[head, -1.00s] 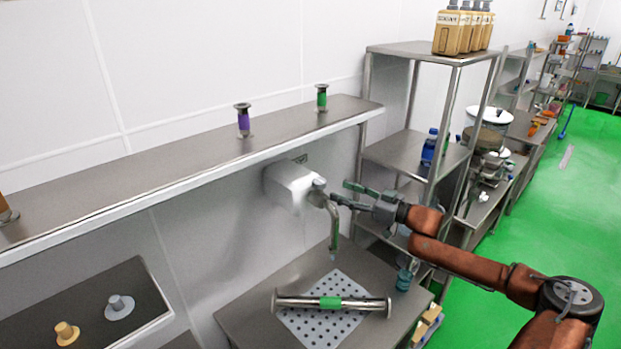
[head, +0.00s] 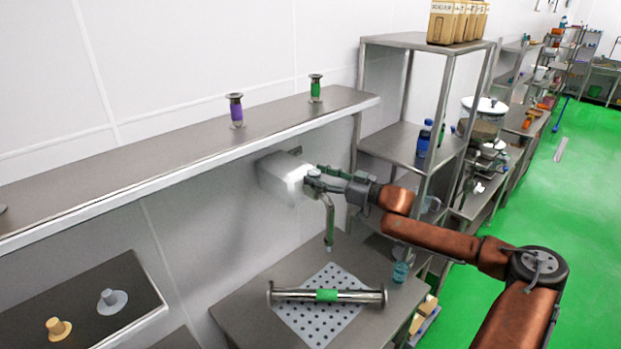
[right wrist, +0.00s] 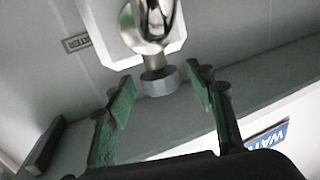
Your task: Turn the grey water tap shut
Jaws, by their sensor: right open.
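The grey water tap (head: 313,178) sticks out of a white wall box (head: 283,178), with its spout (head: 329,222) hanging down over the table. In the right wrist view the tap's grey round knob (right wrist: 158,82) sits between and just beyond the green-padded fingertips. My right gripper (head: 328,177) is at the tap in the head view, and it also shows in the right wrist view (right wrist: 162,92) with its fingers apart on either side of the knob. I cannot tell whether either finger touches it. My left gripper is not in view.
A metal tube with a green band (head: 327,295) lies across a perforated mat (head: 318,325) on the table below the spout. A wall shelf (head: 180,155) runs above the tap, holding a purple spool (head: 236,111) and a green spool (head: 315,88). A metal rack (head: 408,140) stands right.

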